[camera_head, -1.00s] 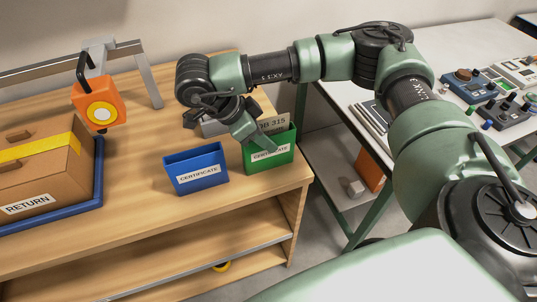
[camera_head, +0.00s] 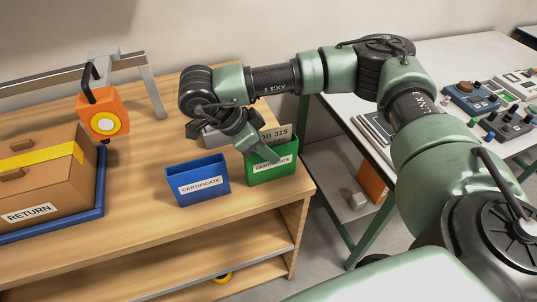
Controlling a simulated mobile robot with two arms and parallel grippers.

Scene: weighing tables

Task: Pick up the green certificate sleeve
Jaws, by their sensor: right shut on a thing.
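The green certificate sleeve (camera_head: 284,172) stands upright near the front right corner of the wooden table. It is an open-topped holder with a white CERTIFICATE label. A grey card marked JOB 315 (camera_head: 276,133) rises behind or out of its top; I cannot tell which. My right gripper (camera_head: 267,152) reaches down over the sleeve's upper left edge and is shut on it. The arm's wrist hides most of the jaws and the contact. The sleeve appears to rest on the table. My left gripper is not in view.
A blue certificate sleeve (camera_head: 211,170) stands just left of the green one. A RETURN box (camera_head: 62,190) sits in a blue tray (camera_head: 100,190) at the left. An orange hanging device (camera_head: 88,125) is behind it. A white table (camera_head: 340,103) with instruments is at the right.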

